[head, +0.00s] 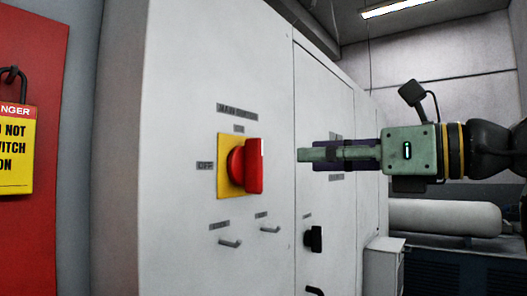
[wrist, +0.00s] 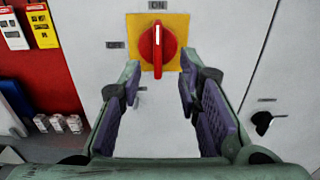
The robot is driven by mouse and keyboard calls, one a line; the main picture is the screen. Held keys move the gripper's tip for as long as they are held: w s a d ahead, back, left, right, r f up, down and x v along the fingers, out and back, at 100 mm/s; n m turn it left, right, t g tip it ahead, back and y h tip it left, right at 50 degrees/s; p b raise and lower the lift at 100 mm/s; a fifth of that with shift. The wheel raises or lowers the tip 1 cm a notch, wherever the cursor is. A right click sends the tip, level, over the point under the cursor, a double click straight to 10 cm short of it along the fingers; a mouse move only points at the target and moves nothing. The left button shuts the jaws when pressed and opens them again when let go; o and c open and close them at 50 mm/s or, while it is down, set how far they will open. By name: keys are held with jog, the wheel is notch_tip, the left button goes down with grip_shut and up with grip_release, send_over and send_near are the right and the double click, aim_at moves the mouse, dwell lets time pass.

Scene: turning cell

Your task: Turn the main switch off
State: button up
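The main switch is a red rotary handle (head: 252,167) on a yellow square plate (head: 223,187), mounted on the white cabinet front. Its handle stands vertical, and in the wrist view the white mark on the red handle (wrist: 157,50) points up towards the ON label (wrist: 157,5). The OFF label (head: 205,166) is left of the plate. My gripper (head: 303,155) is right of the handle in the head view, with a gap between them. In the wrist view my gripper (wrist: 160,82) has its fingers spread, empty, with the handle ahead between and beyond the tips.
A smaller black rotary switch (head: 314,239) and small latch handles (head: 230,243) are lower on the cabinet (head: 180,90). A red panel (head: 35,60) with a padlock and yellow danger tag (head: 15,150) is at left. A pale cylinder (head: 445,217) lies behind my arm.

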aim_at(262, 157)
jog(key=p+x, duration=0.2)
jog(key=x, duration=0.6)
jog(key=shift+w+a+r+p, duration=0.1)
jog(key=shift+a+p, duration=0.2)
jog(key=shift+a, duration=0.1)
jog(key=shift+w+a, duration=0.45)
jog(key=shift+a, duration=0.1)
jog(key=shift+c, duration=0.2)
grip_shut()
